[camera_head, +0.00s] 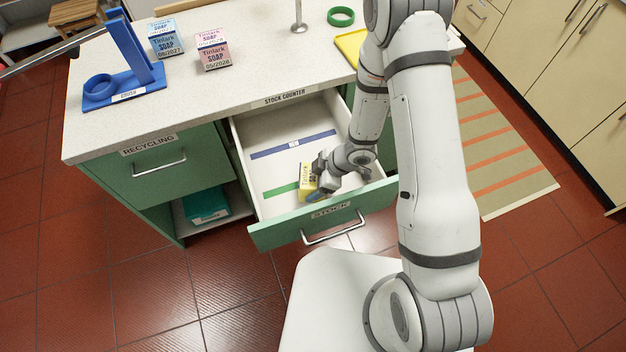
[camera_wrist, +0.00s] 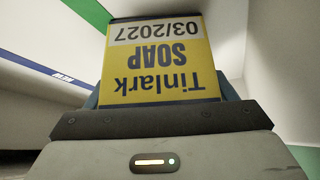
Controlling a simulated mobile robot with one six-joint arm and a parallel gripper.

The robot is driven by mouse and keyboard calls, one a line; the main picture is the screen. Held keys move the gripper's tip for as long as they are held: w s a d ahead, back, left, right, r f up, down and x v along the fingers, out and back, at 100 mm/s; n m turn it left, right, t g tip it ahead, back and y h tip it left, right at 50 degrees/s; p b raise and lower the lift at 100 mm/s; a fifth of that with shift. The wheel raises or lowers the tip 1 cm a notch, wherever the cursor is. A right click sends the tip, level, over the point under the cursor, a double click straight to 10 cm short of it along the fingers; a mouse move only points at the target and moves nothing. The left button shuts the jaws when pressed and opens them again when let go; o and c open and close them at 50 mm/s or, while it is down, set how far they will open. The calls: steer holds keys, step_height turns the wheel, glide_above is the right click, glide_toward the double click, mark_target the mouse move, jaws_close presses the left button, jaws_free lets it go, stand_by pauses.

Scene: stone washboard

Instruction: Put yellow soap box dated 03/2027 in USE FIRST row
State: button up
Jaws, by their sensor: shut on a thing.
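The yellow soap box (camera_head: 306,176) is inside the open STOCK drawer (camera_head: 270,234), toward its front. In the wrist view the box (camera_wrist: 160,62) shows "Tinlark SOAP 03/2027" upside down. My gripper (camera_head: 316,184) is shut on it from the right. A green strip (camera_head: 280,189) runs across the drawer floor beside the box; its label is not readable. A blue strip (camera_head: 292,145) crosses the floor farther back, and its tag reads NEW in the wrist view (camera_wrist: 62,77). Whether the box touches the floor is not clear.
A blue soap box (camera_head: 165,42) dated 06/2027 and a pink one (camera_head: 213,52) dated 05/2028 stand on the counter (camera_head: 250,75). A blue stand (camera_head: 125,75), a green ring (camera_head: 341,16) and a yellow tray (camera_head: 350,46) are also there. The drawer is otherwise clear.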

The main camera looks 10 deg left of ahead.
steer(key=shift+f, duration=0.1)
steer(key=o, duration=1.2)
